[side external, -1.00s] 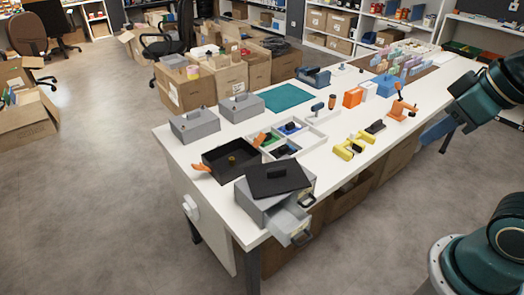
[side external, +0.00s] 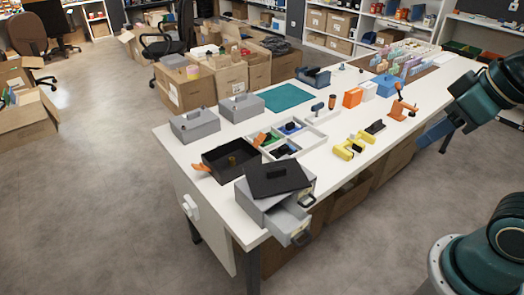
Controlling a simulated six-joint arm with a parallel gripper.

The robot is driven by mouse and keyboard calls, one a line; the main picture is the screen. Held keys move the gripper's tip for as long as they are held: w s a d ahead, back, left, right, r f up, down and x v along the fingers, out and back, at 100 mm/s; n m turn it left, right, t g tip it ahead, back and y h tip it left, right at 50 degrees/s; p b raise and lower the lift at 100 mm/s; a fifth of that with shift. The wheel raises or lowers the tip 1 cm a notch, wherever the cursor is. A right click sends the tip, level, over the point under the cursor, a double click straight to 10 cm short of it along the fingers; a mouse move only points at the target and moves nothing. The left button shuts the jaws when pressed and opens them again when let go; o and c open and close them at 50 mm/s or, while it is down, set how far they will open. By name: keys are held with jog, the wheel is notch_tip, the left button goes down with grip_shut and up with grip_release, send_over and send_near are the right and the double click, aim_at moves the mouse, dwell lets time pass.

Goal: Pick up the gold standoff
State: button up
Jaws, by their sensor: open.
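The gold standoff appears as a small brownish-gold upright piece (side external: 232,160) inside an open black tray (side external: 213,176) near the table's near left end. It is small in this view and its details cannot be made out. The tray's dark walls stand around it. My arm is at the right edge, far from the tray. I cannot make out my gripper's fingers in this view, and nothing of mine is near the standoff.
A grey drawer box (side external: 260,206) with a black lid (side external: 277,179) stands beside the tray, drawer open. An orange-handled piece (side external: 201,167) leans at the tray's left rim. Two grey boxes (side external: 195,125) stand behind; a white divided organizer (side external: 300,155) is to the right.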

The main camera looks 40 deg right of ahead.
jog(key=w+a+r+n+g+y, duration=0.1)
jog(key=w+a+n, duration=0.15)
jog(key=w, duration=1.05)
jog(key=w+a+r+n+y, duration=0.1)
jog(key=w+n, duration=0.3)
jog(key=w, duration=0.9)
jog(key=w+a+f+n+g+y, duration=0.2)
jog(key=w+f+n, duration=0.3)
jog(key=w+f, duration=1.5)
jog(key=shift+w+f, duration=0.15)
jog(key=shift+f, duration=0.5)
jog(key=shift+n, duration=0.25)
send_near(232, 162)
jog(key=shift+w+a+f, duration=0.1)
jog(key=shift+w+f, duration=0.35)
jog(key=shift+f, duration=0.2)
jog(key=shift+w+a+f, duration=0.1)
jog(key=shift+w+f, duration=0.35)
jog(key=shift+f, duration=0.15)
